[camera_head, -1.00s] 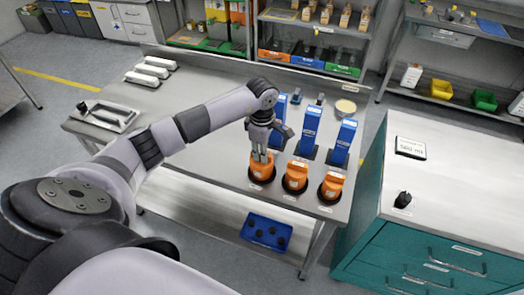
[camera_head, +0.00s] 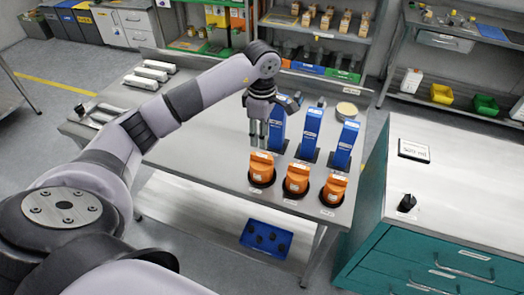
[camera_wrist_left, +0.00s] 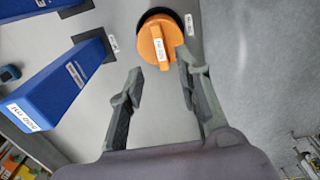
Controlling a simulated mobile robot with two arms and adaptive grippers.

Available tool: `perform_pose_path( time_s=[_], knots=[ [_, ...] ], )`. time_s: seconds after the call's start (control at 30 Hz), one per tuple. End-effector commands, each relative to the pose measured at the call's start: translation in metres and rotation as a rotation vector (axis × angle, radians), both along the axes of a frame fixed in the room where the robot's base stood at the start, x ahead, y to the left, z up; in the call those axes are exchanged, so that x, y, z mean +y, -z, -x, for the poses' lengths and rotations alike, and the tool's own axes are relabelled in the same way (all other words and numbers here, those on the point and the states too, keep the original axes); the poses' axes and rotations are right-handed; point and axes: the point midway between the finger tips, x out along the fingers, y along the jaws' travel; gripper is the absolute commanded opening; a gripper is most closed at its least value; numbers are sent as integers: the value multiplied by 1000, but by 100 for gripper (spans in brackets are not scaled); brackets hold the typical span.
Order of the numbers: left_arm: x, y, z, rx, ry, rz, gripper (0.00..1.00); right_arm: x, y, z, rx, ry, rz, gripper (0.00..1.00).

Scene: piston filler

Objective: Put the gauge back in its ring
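Three orange gauges stand in black rings along the front edge of the steel table: a left one (camera_head: 262,167), a middle one (camera_head: 297,178) and a right one (camera_head: 334,189). My left gripper (camera_head: 263,142) is above and just behind the left gauge, fingers pointing down. In the left wrist view my left gripper (camera_wrist_left: 158,92) is open and empty, its fingers apart. The orange gauge (camera_wrist_left: 158,42) lies beyond the fingertips, with part of its black ring (camera_wrist_left: 179,19) showing around it. Whether it is fully seated is hard to tell. My right gripper is out of view.
Blue labelled columns (camera_head: 309,133) stand behind the gauges, close to the left gripper. One blue column (camera_wrist_left: 62,82) lies left of the fingers in the wrist view. A teal cabinet (camera_head: 440,240) stands to the right. A blue bin (camera_head: 266,236) sits below the table.

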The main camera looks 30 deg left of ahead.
Motion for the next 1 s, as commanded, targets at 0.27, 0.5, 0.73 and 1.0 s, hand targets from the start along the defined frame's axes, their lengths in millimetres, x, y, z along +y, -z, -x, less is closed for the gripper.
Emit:
perform_pose_path(
  time_s=[0.27,0.5,0.73,1.0],
  knots=[
    [0,-35,0,-2,0,0,31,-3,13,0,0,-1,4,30],
    [0,-39,0,0,-1,0,31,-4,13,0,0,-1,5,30],
    [0,-39,0,0,-1,0,31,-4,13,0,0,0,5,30],
    [-22,-30,-1,-18,17,70,31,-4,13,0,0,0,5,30]
  ],
)
